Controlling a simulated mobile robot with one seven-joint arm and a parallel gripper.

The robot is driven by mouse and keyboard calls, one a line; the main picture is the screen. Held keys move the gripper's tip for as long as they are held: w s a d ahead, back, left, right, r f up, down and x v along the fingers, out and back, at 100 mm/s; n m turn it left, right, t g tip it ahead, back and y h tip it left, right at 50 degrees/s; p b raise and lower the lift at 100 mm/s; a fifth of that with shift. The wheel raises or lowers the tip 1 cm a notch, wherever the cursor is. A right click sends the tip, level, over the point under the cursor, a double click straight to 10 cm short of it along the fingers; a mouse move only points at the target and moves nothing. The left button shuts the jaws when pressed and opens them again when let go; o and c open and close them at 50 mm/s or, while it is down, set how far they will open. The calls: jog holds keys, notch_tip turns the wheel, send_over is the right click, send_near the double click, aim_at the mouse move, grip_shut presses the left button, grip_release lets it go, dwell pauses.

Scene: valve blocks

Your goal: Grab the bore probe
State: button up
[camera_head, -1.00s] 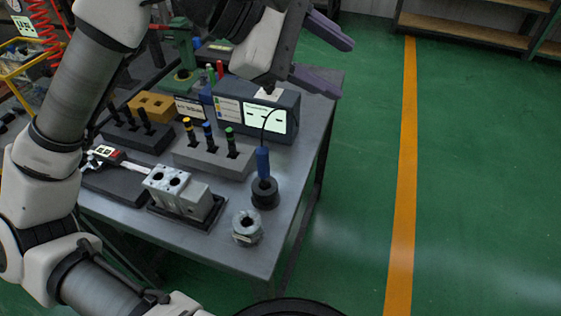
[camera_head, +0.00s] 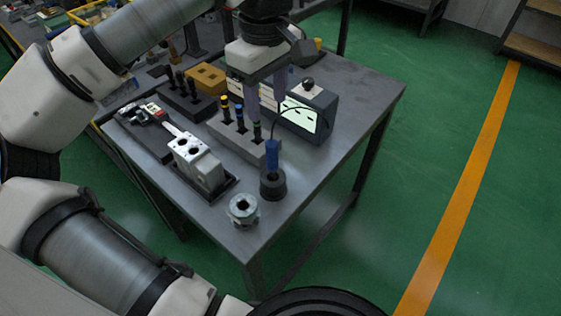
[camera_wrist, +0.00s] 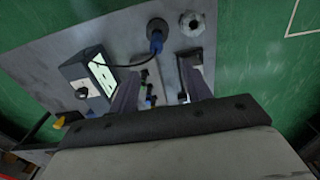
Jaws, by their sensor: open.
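The bore probe (camera_head: 272,154) has a blue handle and stands upright in a round black holder (camera_head: 272,188) near the table's right front edge. A thin black cable runs from its top to the display box (camera_head: 308,113). In the wrist view the probe's blue handle (camera_wrist: 157,42) shows beyond the fingertips, with its holder (camera_wrist: 157,24) above it. My gripper (camera_head: 267,108) is open and empty. It points down, above and behind the probe, over the area between the grey plug block and the display box. Its two fingers (camera_wrist: 161,70) show apart in the wrist view.
A grey block (camera_head: 240,147) with yellow, blue and green plugs stands left of the probe. A metal valve block (camera_head: 198,165) and a hex fitting (camera_head: 242,209) are in front. A black rack (camera_head: 188,103), an ochre block (camera_head: 207,78) and a caliper (camera_head: 142,112) lie further left. The table's right rear is clear.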

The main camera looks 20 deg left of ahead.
aim_at(272, 142)
notch_tip(272, 142, down, 8)
jog(key=shift+p, duration=0.55)
jog(key=shift+w+d+f+p, duration=0.15)
jog(key=shift+f+p, duration=0.35)
jog(key=shift+f, duration=0.9)
jog(key=shift+w+f+p, duration=0.15)
jog(key=shift+f+p, duration=0.3)
jog(key=shift+f, duration=0.95)
grip_shut()
